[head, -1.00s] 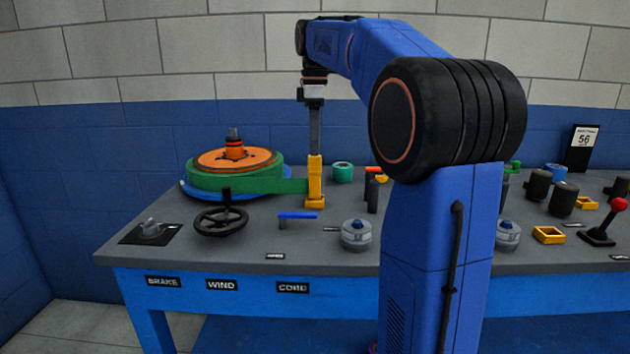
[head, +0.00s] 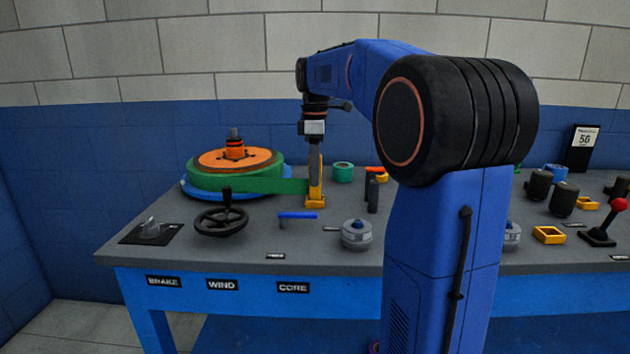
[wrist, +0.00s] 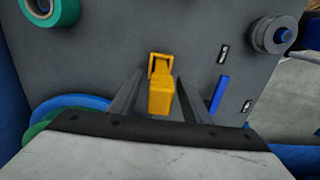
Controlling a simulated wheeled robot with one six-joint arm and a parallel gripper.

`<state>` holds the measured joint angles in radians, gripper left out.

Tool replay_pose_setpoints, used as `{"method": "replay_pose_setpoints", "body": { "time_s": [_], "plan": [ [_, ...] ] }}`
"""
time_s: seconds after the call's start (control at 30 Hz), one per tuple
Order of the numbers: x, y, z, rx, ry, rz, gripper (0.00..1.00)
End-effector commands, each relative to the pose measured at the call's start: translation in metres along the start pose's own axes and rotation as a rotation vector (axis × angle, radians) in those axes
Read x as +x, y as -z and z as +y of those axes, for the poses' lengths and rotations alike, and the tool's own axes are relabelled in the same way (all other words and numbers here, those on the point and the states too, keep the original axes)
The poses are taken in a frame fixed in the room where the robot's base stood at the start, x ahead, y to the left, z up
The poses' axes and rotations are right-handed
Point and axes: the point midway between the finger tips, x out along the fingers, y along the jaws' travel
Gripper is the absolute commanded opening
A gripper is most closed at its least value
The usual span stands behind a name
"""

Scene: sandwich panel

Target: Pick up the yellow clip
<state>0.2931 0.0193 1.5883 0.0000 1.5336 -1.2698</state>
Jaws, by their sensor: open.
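The yellow clip (head: 315,198) stands upright on the bench in the head view, at the end of the green band. In the wrist view the yellow clip (wrist: 160,97) lies between the two grey fingers, with its looped end pointing away from me. My gripper (head: 315,163) points down over the clip and overlaps its upper part. In the wrist view my gripper (wrist: 157,88) is open, with a finger on each side of the clip and narrow gaps showing. Whether either finger touches it I cannot tell.
The green band (head: 292,186) comes from the reel with the orange disc (head: 235,158), left of the clip. A black handwheel (head: 221,219), a blue bar (head: 298,215), a teal roll (head: 343,172) and a grey round knob (head: 356,234) stand nearby. My arm hides part of the bench.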

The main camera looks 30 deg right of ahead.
Motion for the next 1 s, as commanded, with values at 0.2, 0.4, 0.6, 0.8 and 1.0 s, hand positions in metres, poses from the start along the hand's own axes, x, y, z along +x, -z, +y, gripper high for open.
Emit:
{"method": "replay_pose_setpoints", "body": {
  "time_s": [0.2, 0.4, 0.6, 0.8, 1.0],
  "plan": [
    [0.000, 0.000, 0.000, 0.000, 0.000, 0.000, 0.13],
    [-0.001, 0.000, 0.000, 0.000, 0.000, 0.000, 0.00],
    [-0.004, 0.000, 0.000, 0.000, -0.001, 0.000, 0.00],
    [-0.031, 0.000, 0.001, 0.000, -0.002, 0.001, 0.00],
    [-0.068, 0.000, 0.001, 0.000, -0.002, 0.001, 0.00]
  ]
}}
